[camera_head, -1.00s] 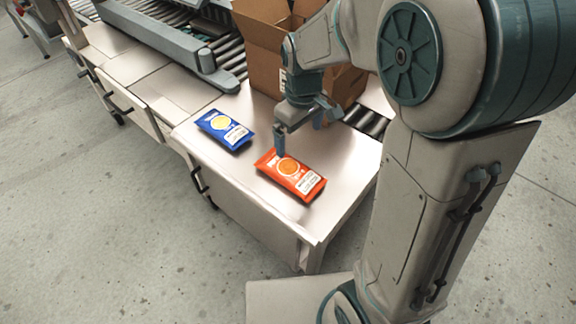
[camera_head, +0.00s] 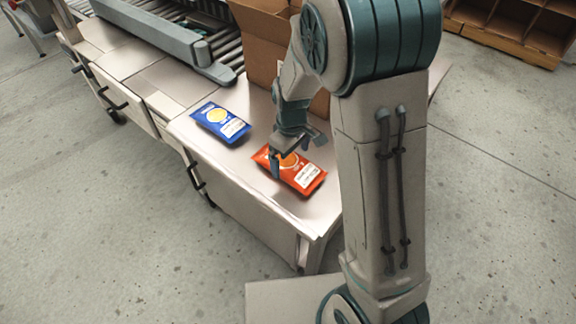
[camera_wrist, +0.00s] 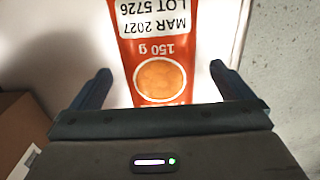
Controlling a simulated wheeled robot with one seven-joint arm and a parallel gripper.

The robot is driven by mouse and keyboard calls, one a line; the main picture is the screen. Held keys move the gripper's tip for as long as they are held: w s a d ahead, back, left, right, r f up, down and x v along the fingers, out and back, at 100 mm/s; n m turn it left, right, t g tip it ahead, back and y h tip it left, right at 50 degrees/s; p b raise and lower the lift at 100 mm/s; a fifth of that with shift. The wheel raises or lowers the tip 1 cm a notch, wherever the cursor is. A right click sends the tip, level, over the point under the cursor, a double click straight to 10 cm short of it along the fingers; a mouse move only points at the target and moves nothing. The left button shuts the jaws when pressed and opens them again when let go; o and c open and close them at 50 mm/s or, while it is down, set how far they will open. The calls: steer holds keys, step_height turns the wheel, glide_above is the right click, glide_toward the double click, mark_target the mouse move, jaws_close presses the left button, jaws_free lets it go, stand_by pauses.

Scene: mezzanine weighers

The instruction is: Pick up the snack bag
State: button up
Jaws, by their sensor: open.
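An orange-red snack bag (camera_head: 303,176) lies flat on the metal table in the head view. A blue snack bag (camera_head: 220,121) lies to its left and farther back. My gripper (camera_head: 291,160) is over the rear part of the orange bag and hides some of it. In the wrist view the orange bag (camera_wrist: 165,60) lies between the two spread fingers, with its printed lot label and round picture showing. My gripper (camera_wrist: 165,88) is open and holds nothing. I cannot tell exactly how far the fingertips are above the table.
The metal table (camera_head: 262,195) has bare surface around the bags. An open cardboard box (camera_head: 262,45) stands behind them, beside a roller conveyor (camera_head: 225,45). Wooden shelving (camera_head: 510,30) stands at the far right.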

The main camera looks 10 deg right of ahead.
mark_target(291, 162)
step_height(291, 162, down, 3)
steer(key=shift+w+f, duration=0.1)
steer(key=shift+f, duration=0.1)
steer(key=shift+c, duration=0.3)
steer(key=c, duration=0.8)
